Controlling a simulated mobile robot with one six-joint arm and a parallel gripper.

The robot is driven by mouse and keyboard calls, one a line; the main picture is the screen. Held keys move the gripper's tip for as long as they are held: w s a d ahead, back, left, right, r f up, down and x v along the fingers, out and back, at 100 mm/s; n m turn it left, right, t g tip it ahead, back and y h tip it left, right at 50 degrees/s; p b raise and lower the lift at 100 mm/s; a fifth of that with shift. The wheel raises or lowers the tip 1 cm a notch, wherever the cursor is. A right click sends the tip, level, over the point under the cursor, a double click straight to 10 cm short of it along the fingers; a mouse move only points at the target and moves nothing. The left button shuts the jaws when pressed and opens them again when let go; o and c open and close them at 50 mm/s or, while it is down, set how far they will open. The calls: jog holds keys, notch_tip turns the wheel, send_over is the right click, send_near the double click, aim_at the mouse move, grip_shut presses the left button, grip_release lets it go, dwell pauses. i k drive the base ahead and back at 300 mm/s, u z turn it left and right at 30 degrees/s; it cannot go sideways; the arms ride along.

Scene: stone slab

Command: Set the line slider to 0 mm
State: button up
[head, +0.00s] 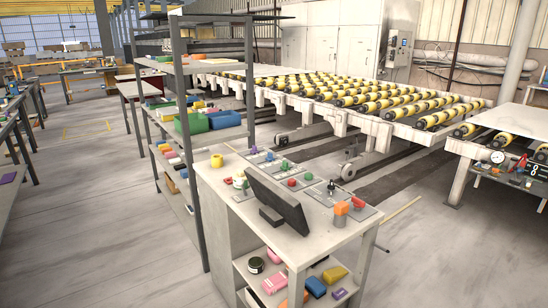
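I cannot make out the line slider or its mm scale for sure at this size. Grey control panels with small coloured knobs (292,182) lie on the white bench (242,208) in the middle, partly hidden behind a dark tilted screen (278,203). One panel there carries a black lever-like part (331,187). At the right edge, a small shelf holds a round white dial (497,157), red parts (519,165) and a black box with white marks (538,170). My gripper is not in view.
A grey shelf rack (203,160) with coloured bins stands left of the bench. A roller conveyor (370,95) with yellow rollers fills the back. The floor (100,220) at left is open.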

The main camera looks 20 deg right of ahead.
aim_at(285, 167)
jog(key=u, duration=0.6)
jog(key=i, duration=0.5)
jog(key=u, duration=0.75)
jog(key=i, duration=2.35)
jog(key=z, duration=1.05)
jog(key=i, duration=0.75)
jog(key=z, duration=0.4)
